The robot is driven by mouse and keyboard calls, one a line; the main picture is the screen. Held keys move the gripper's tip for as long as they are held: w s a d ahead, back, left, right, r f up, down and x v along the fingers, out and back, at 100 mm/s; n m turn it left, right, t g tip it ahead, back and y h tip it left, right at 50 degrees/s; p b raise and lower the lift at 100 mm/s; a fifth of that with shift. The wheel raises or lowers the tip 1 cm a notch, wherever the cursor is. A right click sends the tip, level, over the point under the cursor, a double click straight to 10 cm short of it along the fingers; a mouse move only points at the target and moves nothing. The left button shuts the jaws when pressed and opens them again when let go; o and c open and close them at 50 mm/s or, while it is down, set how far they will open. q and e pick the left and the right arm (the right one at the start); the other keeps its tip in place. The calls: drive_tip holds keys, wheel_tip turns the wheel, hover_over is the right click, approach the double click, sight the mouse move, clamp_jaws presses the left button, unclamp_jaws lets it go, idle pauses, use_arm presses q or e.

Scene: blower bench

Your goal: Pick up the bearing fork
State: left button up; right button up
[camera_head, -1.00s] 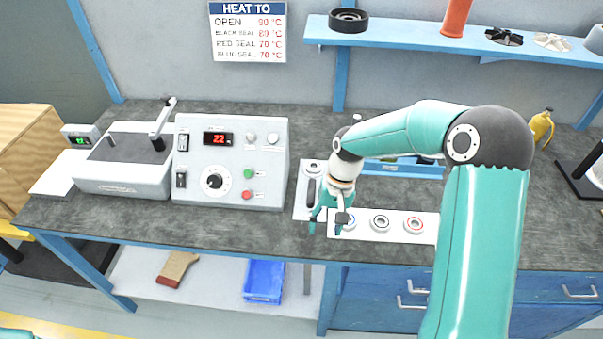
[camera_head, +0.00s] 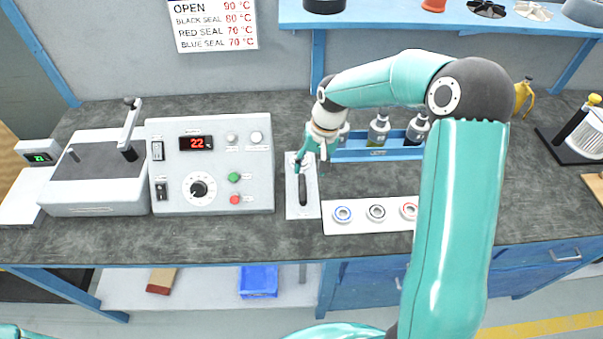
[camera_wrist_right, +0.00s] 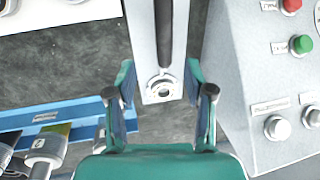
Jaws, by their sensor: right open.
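The bearing fork (camera_head: 303,190) lies on a narrow white plate on the bench, its black handle toward the front. In the right wrist view the dark handle (camera_wrist_right: 163,35) runs up the picture, with a round metal ring (camera_wrist_right: 162,88) at its near end. My right gripper (camera_head: 311,168) is over the rear part of that plate. In the wrist view its open fingers (camera_wrist_right: 160,88) stand on both sides of the plate's end, with nothing held between them. It partly hides the fork's rear end in the head view. My left gripper is not in view.
A control box (camera_head: 210,165) stands close left of the fork plate. A white strip (camera_head: 360,228) with blue, black and red ringed bearings lies to the right. Behind it is a blue rack (camera_head: 375,154) with bottles. The bench front is clear.

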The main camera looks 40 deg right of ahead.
sight(303, 183)
drive_tip(key=f, duration=0.3)
drive_tip(key=shift+w+a, duration=0.1)
drive_tip(key=shift+a, duration=0.2)
drive_tip(key=f, duration=0.1)
drive_tip(key=f+p, duration=0.1)
drive_tip(key=a+f+p, duration=0.1)
drive_tip(key=f, duration=0.1)
drive_tip(key=shift+w+f, duration=0.1)
drive_tip(key=shift+w, duration=0.2)
drive_tip(key=shift+w+a+f, duration=0.1)
drive_tip(key=shift+f, duration=0.4)
clamp_jaws()
